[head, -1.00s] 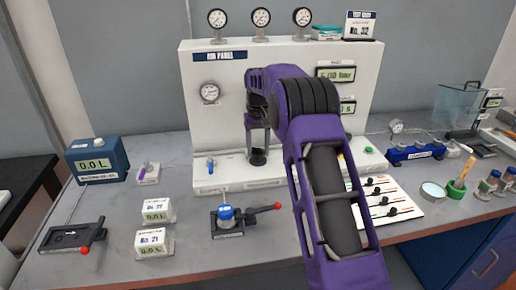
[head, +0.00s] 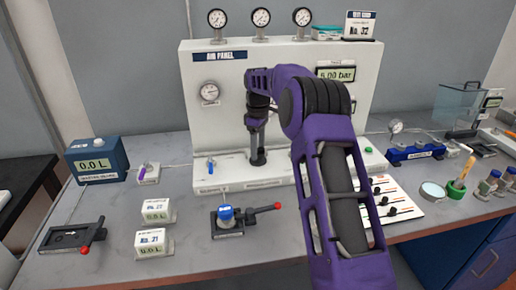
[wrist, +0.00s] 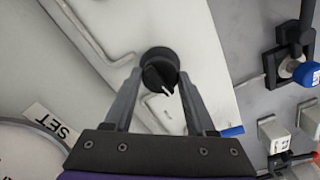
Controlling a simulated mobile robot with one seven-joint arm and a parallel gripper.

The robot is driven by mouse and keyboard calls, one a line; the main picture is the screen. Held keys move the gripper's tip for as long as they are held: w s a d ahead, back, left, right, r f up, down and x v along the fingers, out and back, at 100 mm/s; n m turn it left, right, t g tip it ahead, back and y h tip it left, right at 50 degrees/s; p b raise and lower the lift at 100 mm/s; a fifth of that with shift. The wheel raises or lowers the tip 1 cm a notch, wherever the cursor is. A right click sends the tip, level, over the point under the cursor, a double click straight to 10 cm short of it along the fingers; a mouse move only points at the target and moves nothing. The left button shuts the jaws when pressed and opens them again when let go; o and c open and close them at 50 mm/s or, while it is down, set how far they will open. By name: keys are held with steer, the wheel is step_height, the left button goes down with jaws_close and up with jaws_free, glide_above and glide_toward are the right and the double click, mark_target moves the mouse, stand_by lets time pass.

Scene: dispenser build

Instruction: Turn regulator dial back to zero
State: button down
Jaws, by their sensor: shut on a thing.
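The regulator dial is a black round knob with a white pointer mark, on the white ledge of the air panel. In the wrist view the dial (wrist: 160,70) sits between the two fingertips, its pointer towards the lower right. My gripper (wrist: 160,78) is shut on it, one finger at each side. In the head view my gripper (head: 257,146) reaches down to the dial (head: 258,158) from above. The air panel (head: 215,130) stands upright behind; its upper display (head: 336,74) appears to read 6.00 bar.
A round gauge (head: 209,91) is on the panel's left. A white board with black sliders (head: 405,208) lies right of my arm.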

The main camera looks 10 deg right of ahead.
steer(key=n, duration=0.6)
steer(key=shift+n, duration=0.4)
stand_by(0.4)
steer(key=shift+c, duration=1.1)
jaws_free()
steer(key=shift+r, duration=0.1)
step_height(320, 180, up, 17)
steer(key=shift+a+r, duration=0.1)
steer(key=shift+r, duration=0.05)
